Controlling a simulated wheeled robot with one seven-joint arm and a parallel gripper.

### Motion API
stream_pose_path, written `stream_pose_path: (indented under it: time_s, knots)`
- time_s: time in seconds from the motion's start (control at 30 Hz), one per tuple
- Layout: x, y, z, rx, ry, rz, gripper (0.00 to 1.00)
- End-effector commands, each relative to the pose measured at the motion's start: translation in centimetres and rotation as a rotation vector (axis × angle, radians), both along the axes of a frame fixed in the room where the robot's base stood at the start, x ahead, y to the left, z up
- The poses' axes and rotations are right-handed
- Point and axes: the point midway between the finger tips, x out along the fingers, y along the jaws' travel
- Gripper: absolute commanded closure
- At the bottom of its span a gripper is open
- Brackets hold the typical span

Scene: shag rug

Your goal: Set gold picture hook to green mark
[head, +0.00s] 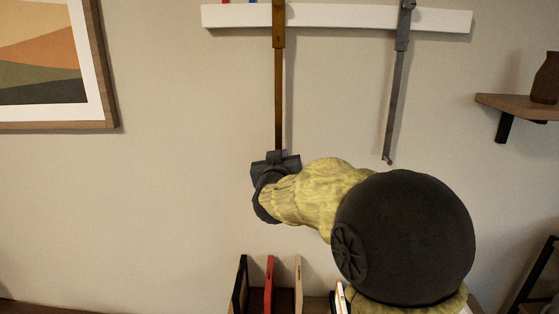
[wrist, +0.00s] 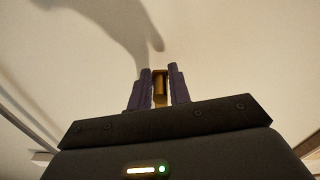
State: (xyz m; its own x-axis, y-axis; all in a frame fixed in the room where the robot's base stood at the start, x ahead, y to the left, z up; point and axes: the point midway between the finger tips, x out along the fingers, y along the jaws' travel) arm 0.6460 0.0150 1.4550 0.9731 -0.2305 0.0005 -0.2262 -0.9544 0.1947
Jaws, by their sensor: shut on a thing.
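The gold picture hook (head: 279,90) hangs down from the white rail (head: 340,17) on the wall, left of the rail's middle. My gripper (head: 278,156) is at the hook's lower end. In the wrist view the purple fingers (wrist: 160,73) are shut on the gold hook (wrist: 160,90), one on each side. The hook looks nearly upright. No green mark shows; the area above the rail is cut off.
A grey hook (head: 396,90) hangs from the same rail, farther right and slightly tilted. A framed picture (head: 112,85) is at the left. A wooden shelf (head: 510,103) with a brown vase (head: 547,78) is at the right. Several upright books (head: 269,285) stand below my arm.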

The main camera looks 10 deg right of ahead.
Motion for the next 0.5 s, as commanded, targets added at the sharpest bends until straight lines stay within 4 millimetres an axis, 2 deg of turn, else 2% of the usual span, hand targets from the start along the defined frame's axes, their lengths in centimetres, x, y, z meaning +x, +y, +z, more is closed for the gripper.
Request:
stream_pose_path:
  time_s: [0.17,0.2,0.27,0.5]
  knots:
    - [0.0,0.0,-0.01,-0.004,0.002,0.0,1.0]
    - [0.0,0.0,-0.01,-0.004,0.002,0.0,0.79]
    - [0.0,0.01,-0.01,-0.004,0.002,0.0,0.67]
    - [0.0,0.01,-0.02,-0.002,0.001,0.0,0.66]
